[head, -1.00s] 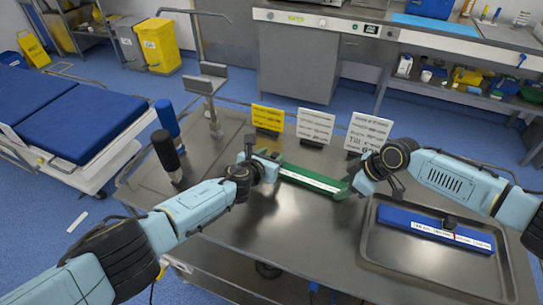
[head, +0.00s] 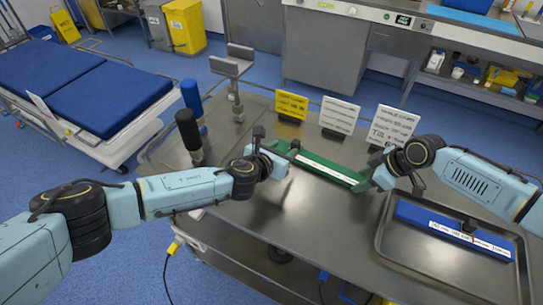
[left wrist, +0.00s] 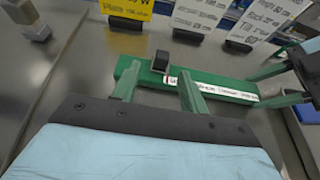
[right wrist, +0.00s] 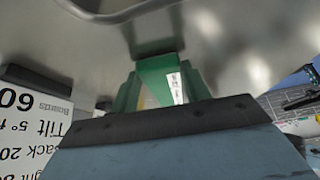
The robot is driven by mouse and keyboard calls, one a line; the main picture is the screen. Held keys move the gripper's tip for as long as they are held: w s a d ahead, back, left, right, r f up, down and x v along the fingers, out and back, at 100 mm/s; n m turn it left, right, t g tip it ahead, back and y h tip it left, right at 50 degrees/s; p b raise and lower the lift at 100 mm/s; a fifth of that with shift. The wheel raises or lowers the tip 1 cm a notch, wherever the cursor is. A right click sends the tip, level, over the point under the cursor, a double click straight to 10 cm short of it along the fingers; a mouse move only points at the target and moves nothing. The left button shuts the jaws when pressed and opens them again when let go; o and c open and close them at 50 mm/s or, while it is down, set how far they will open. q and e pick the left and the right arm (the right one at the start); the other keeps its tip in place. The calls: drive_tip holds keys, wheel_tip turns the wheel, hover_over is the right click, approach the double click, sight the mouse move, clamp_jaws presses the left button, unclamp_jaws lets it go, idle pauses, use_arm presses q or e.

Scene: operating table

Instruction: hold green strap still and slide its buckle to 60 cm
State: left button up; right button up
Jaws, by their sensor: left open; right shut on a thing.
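The green strap (head: 330,169) lies on the steel table, with a white printed scale along it. Its dark buckle (head: 295,146) is near the strap's left end; the left wrist view shows it as a small black block (left wrist: 160,61). My left gripper (head: 284,158) is open and empty on the near side of the strap's left end. In the left wrist view its green fingers (left wrist: 158,84) point at the strap, with the buckle just beyond them. My right gripper (head: 367,180) is shut on the strap's right end, which shows between its fingers (right wrist: 161,82) in the right wrist view.
A metal tray (head: 450,272) holding a blue strap (head: 450,228) stands at right. Yellow (head: 291,105) and white (head: 339,115) cards stand behind the green strap, with another white card (head: 392,125). Black (head: 188,132) and blue (head: 191,95) upright cylinders stand at left.

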use_arm(q)
drive_tip(key=shift+v, duration=2.85)
use_arm(e)
drive_tip(key=o, duration=1.1)
drive_tip(key=shift+c, duration=0.2)
